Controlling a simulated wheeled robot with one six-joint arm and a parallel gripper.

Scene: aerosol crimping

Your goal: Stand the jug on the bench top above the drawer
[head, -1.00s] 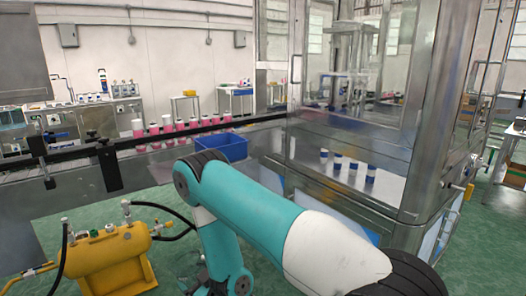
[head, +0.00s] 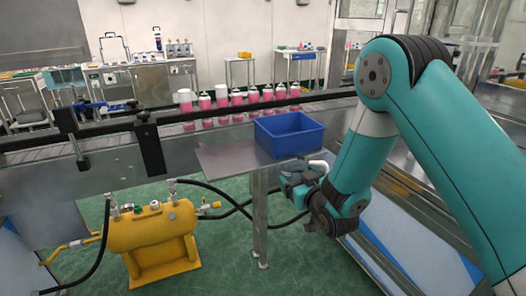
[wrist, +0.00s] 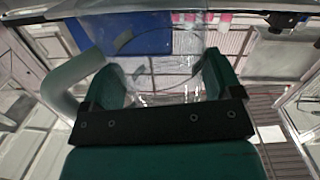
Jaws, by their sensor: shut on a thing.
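My gripper (wrist: 163,88) is shut on a clear jug (wrist: 160,68), with a green finger on each side of its body in the wrist view. The jug's pale grey handle (wrist: 68,92) sticks out to the left. In the head view my gripper (head: 298,185) is low beside the steel table, and only a small pale part of the jug (head: 318,165) shows; my arm hides the rest. A steel bench (head: 140,80) stands at the back left wall with bottles on it. I cannot make out for certain which bench top has the drawer.
A blue crate (head: 288,134) stands on the small steel table (head: 225,160), close to my gripper. Behind it runs a conveyor with a dark rail (head: 215,113) and several pink bottles (head: 238,98). A yellow tank (head: 152,240) with black hoses stands on the green floor.

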